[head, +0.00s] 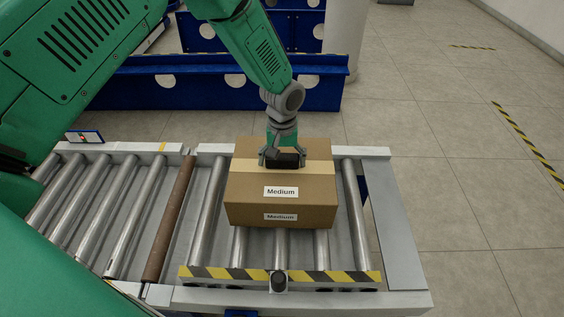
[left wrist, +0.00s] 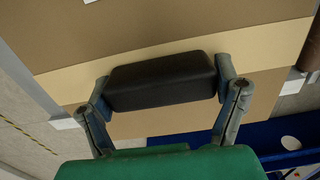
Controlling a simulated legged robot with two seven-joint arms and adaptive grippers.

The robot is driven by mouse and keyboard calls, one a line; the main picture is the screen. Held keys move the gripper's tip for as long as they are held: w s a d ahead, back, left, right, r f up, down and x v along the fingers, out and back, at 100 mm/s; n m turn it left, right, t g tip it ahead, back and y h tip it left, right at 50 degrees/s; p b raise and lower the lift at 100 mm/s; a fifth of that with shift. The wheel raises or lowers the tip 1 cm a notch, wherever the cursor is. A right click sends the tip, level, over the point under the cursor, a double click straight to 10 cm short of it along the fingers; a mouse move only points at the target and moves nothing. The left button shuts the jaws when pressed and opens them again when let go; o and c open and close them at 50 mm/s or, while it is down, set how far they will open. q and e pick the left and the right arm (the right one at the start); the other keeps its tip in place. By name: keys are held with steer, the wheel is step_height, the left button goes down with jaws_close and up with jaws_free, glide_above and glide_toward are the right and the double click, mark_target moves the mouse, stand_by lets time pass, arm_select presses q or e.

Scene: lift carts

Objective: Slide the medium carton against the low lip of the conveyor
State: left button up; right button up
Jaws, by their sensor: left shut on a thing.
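The medium carton (head: 248,190), a brown box with pale tape and "Medium" labels, sits upright on the conveyor rollers (head: 207,207). A black block-shaped handle (head: 288,161) is on its top. My left gripper (head: 282,158) is shut on this handle from above. The left wrist view shows the gripper's two fingers (left wrist: 163,88) at either end of the handle, with the carton's top (left wrist: 150,28) below. The low lip (head: 300,274), striped yellow and black, runs along the conveyor's near side. Bare rollers show between carton and lip. My right gripper is not in view.
A dark round knob (head: 279,281) stands at the lip's middle. A brown roller (head: 171,218) and more grey rollers lie to the left. A blue beam (head: 190,84) stands behind the conveyor. Tiled floor (head: 450,190) is open at right.

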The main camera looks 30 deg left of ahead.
arm_select(q)
steer(key=shift+w+r, duration=0.1)
steer(key=shift+w, duration=0.3)
steer(key=shift+w+a, duration=0.35)
steer(key=shift+w, duration=0.05)
steer(key=shift+w+a, duration=0.25)
steer(key=shift+w, duration=0.3)
steer(key=shift+s, duration=0.1)
stand_by(0.5)
stand_by(0.5)
steer(key=shift+p, duration=0.4)
stand_by(0.4)
